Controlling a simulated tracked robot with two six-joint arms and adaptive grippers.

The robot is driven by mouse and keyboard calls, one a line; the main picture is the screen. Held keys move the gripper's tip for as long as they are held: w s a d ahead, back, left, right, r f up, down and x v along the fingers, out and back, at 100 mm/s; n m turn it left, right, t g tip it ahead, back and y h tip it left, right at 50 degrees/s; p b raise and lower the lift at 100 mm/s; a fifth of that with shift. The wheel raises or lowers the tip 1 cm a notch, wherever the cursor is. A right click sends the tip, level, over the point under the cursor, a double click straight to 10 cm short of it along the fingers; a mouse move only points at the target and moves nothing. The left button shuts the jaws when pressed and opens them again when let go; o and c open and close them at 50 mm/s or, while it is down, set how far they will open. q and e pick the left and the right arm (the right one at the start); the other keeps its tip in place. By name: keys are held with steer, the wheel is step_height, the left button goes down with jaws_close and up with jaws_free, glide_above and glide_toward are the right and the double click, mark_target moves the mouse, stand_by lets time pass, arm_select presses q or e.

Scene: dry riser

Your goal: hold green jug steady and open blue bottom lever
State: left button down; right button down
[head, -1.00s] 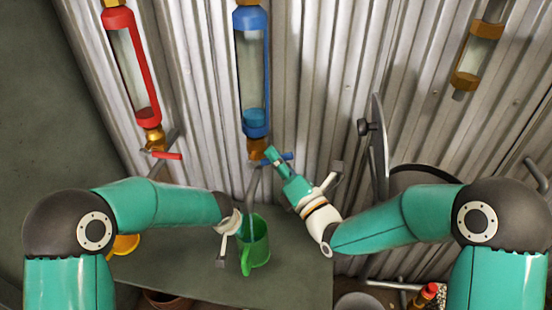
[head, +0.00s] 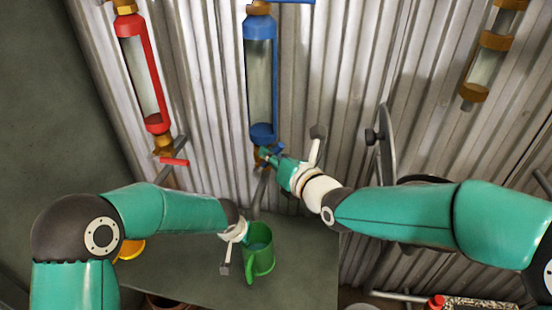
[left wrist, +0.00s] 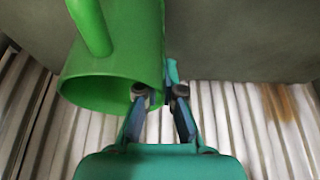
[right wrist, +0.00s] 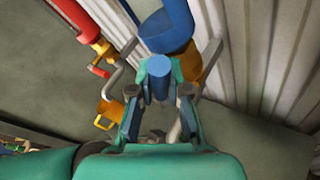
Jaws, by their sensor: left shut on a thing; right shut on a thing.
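The green jug (head: 262,262) stands upright on the bench below the blue tube (head: 262,85), with a blue-grey surface inside. My left gripper (head: 243,233) is shut on its rim; the left wrist view shows the jug (left wrist: 105,80) at the fingertips (left wrist: 160,92). The blue bottom lever (right wrist: 158,75) is between the fingers of my right gripper (right wrist: 157,95), which is shut on it. In the head view my right gripper (head: 272,160) largely hides that lever. The tube's glass looks pale, with no clear liquid level.
A red tube (head: 145,75) with a red lever (head: 174,161) hangs to the left. A brass-ended tube (head: 490,55) hangs at the upper right. A yellow object (head: 131,249) is behind my left arm. A grey wheel (head: 386,150) stands right of my right gripper. Bench left of the jug is partly clear.

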steer(key=shift+w+a+r+n+g+h, duration=0.2)
steer(key=shift+a+n+g+h, duration=0.1)
steer(key=shift+n, duration=0.1)
stand_by(0.3)
steer(key=c, duration=1.1)
jaws_free()
steer(key=shift+s, duration=0.1)
steer(key=v, duration=1.2)
